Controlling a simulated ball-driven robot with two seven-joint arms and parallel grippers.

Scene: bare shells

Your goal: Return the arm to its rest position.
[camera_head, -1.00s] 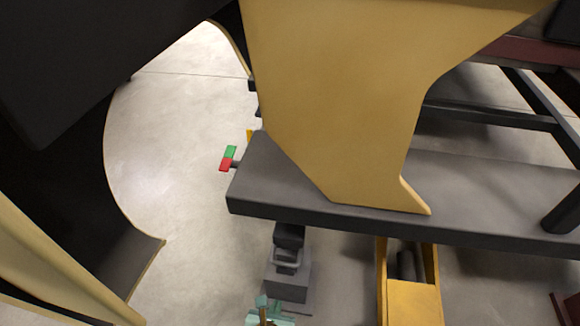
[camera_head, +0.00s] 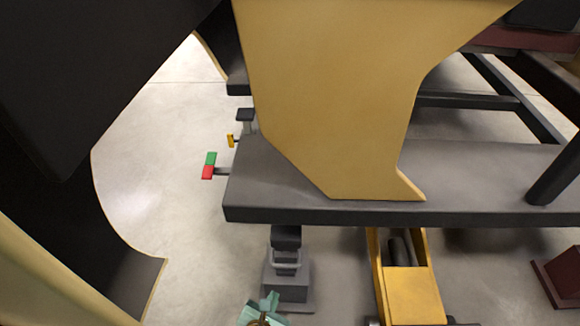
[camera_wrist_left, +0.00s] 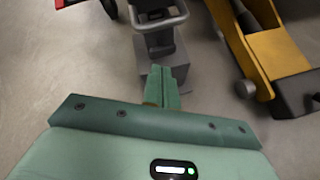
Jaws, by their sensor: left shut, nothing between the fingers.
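My left gripper (camera_head: 262,305) shows at the bottom edge of the head view, green and partly cut off by the frame. In the left wrist view its two green fingers (camera_wrist_left: 162,88) are together, with nothing between them. In both views it appears in front of a grey stand (camera_head: 287,278) that has a loop handle, and I cannot tell the gap between them. The stand also shows in the left wrist view (camera_wrist_left: 163,52). My right gripper is not in view.
A dark grey beam frame (camera_head: 480,215) carries a large tan panel (camera_head: 330,100). A yellow wheeled unit (camera_head: 412,295) is on the floor to the right of the stand. A red and green handle (camera_head: 209,166) sticks out at the beam's left end. Bare floor lies left of it.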

